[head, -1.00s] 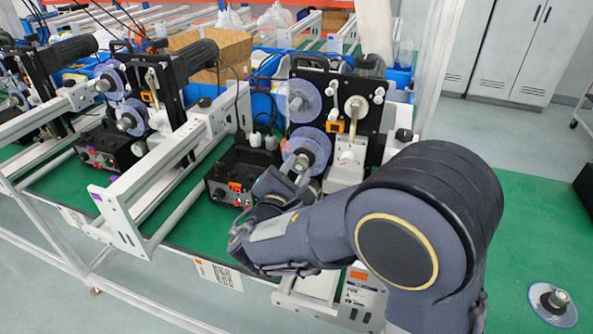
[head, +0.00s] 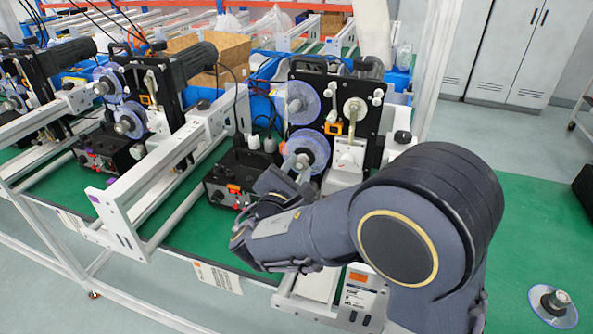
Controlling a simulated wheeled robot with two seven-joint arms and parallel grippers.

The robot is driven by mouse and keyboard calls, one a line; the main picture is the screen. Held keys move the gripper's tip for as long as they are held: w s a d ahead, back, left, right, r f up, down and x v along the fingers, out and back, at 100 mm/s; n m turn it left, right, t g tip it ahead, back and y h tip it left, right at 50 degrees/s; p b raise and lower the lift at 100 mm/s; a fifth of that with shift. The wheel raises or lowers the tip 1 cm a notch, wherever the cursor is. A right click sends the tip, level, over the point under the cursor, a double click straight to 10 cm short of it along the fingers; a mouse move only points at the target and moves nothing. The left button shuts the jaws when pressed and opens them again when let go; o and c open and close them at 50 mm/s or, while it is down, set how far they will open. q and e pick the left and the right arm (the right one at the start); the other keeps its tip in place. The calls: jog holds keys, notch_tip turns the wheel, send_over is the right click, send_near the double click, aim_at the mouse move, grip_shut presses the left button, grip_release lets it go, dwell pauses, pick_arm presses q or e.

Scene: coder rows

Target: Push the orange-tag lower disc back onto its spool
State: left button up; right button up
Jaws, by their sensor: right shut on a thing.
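The lower disc (head: 318,146) is a clear bluish disc on the front of the black machine panel (head: 371,128). An upper disc (head: 303,101) of the same kind sits above it. An orange tag (head: 332,127) is on the panel between them, to the right. My right gripper (head: 292,166) is at the lower left of the lower disc, its fingers against the disc's middle, and appears shut on it. The fingers partly hide the disc's hub and spool, so I cannot tell how far the disc sits on the spool. My left gripper is not in view.
A black control box (head: 238,172) stands left of the gripper. A white frame rail (head: 165,190) runs further left, with a similar machine behind it. A loose disc on a hub (head: 552,303) lies on the green table at the right, where the surface is mostly clear.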

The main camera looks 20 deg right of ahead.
jog(key=o, duration=1.2)
jog(key=shift+c, duration=0.2)
jog(key=v, duration=0.7)
jog(key=shift+s+a+b, duration=0.25)
jog(key=shift+s+b, duration=0.1)
